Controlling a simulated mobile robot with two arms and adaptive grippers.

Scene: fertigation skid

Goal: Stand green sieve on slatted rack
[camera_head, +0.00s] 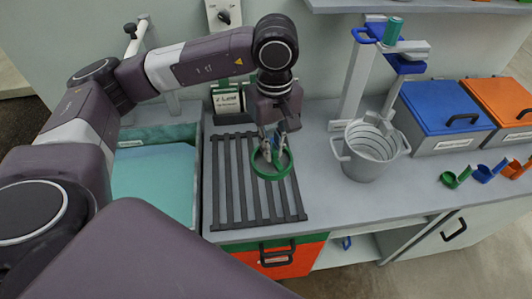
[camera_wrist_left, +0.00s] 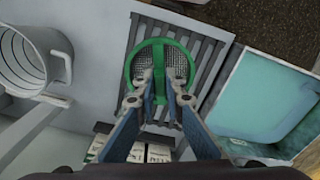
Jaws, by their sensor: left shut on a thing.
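The green sieve (camera_head: 270,178), a green ring with grey mesh, is over the right half of the dark slatted rack (camera_head: 230,192) in the head view. It also shows in the left wrist view (camera_wrist_left: 129,66), with the rack (camera_wrist_left: 201,38) behind it. My left gripper (camera_head: 273,146) points down and is shut on the sieve; in the wrist view its fingertips (camera_wrist_left: 160,82) meet at a green bar across the mesh. I cannot tell whether the sieve touches the slats. My right gripper is not in view.
A teal-lined basin (camera_head: 153,180) lies left of the rack. A grey jug (camera_head: 365,165) and a post stand on its right. Blue (camera_head: 444,103) and orange (camera_head: 497,97) lidded bins stand further right, with small coloured scoops in front. The remaining rack slats are clear.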

